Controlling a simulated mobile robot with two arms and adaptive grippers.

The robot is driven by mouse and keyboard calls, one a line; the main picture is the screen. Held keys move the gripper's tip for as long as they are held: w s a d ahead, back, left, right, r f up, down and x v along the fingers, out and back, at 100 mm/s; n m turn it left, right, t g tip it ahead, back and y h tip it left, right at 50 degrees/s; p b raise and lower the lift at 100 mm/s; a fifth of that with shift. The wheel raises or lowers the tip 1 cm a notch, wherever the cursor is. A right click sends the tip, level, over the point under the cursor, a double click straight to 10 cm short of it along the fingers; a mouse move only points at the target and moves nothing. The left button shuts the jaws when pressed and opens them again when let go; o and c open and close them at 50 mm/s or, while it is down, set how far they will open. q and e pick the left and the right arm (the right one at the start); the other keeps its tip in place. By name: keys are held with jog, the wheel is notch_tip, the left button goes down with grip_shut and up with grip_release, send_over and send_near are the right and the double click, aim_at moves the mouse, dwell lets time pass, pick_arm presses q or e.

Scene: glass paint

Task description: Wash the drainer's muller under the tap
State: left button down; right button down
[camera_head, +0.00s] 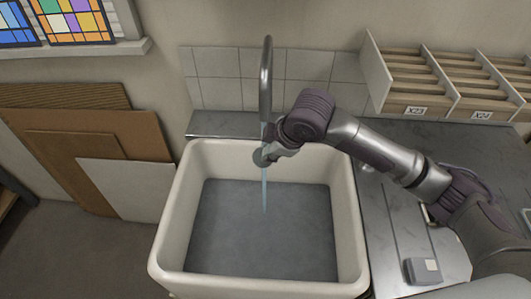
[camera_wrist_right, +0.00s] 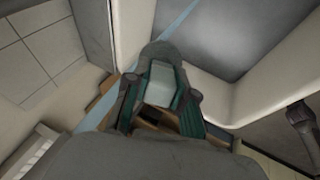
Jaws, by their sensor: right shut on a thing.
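The tap (camera_head: 266,75) stands behind the white sink (camera_head: 163,240) and a thin stream of water (camera_head: 264,195) falls from it into the basin. My right gripper (camera_head: 272,154) reaches in from the right, above the back part of the sink. It is shut on the muller (camera_head: 259,158), a small grey piece at the stream. In the right wrist view the fingers (camera_wrist_right: 160,100) close around the muller's pale body (camera_wrist_right: 160,82), with a darker rounded end beyond it. The stream crosses close to the muller there; exact contact is hard to tell. My left gripper is out of view.
A dark worktop (camera_head: 385,240) lies right of the sink, with a small grey block (camera_head: 423,270) near its front. A slotted rack (camera_head: 410,85) stands at the back right. Boards (camera_head: 95,150) lean against the wall at left. The basin's floor looks clear.

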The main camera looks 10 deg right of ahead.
jog(key=shift+w+d+r, duration=0.1)
jog(key=shift+w+d+p, duration=0.25)
jog(key=shift+d+p, duration=0.15)
jog(key=shift+s+d, duration=0.15)
jog(key=shift+s, duration=0.1)
jog(key=s+d+p, duration=0.3)
jog(key=s+d, duration=0.1)
jog(key=s, duration=0.2)
jog(key=shift+d+p, duration=0.15)
jog(key=shift+p, duration=0.25)
dwell(1.2)
